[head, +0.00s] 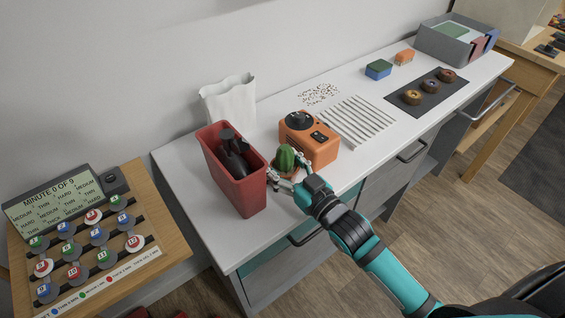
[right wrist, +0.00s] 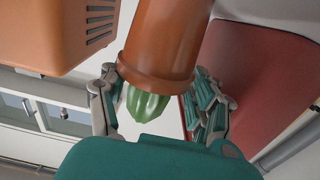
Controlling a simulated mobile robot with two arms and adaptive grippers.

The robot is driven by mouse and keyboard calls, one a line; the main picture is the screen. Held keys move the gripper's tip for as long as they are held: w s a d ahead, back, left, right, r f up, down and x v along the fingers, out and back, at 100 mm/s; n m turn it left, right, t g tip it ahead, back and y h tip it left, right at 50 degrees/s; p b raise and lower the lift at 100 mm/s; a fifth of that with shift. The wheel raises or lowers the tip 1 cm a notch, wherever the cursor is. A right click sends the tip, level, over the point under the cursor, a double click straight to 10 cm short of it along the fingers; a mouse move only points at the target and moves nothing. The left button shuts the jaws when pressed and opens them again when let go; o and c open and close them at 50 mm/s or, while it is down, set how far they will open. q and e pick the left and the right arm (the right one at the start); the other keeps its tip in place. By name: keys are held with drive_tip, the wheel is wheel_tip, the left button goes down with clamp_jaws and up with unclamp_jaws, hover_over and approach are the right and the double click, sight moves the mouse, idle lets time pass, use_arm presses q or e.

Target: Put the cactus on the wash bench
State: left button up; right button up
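The cactus (head: 286,159) is green and ribbed, in a brown pot, between the red bin and the orange machine on the white bench top (head: 192,180). In the right wrist view the green cactus (right wrist: 147,103) and its brown pot (right wrist: 160,45) appear upside down, between my fingers. My right gripper (head: 287,177) is at the pot, with one finger on each side of its rim. Both fingertips look very close to the rim; whether they press on it I cannot tell. The pot's underside is hidden. My left gripper is not in view.
The red bin (head: 233,186) with dark items stands close left of the cactus. The orange machine (head: 309,141) is close right. Beyond are a white slatted rack (head: 357,121), sponges (head: 378,69) and a dark mat (head: 430,95). A wooden table (head: 153,210) with buttons stands at left.

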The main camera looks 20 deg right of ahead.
drive_tip(key=shift+o, duration=0.3)
drive_tip(key=shift+r, duration=0.15)
drive_tip(key=shift+s+d, duration=0.1)
drive_tip(key=shift+s, duration=0.2)
drive_tip(key=b+v, duration=0.1)
drive_tip(key=v, duration=1)
drive_tip(key=shift+s, duration=0.2)
drive_tip(key=shift+d, duration=0.15)
idle(0.4)
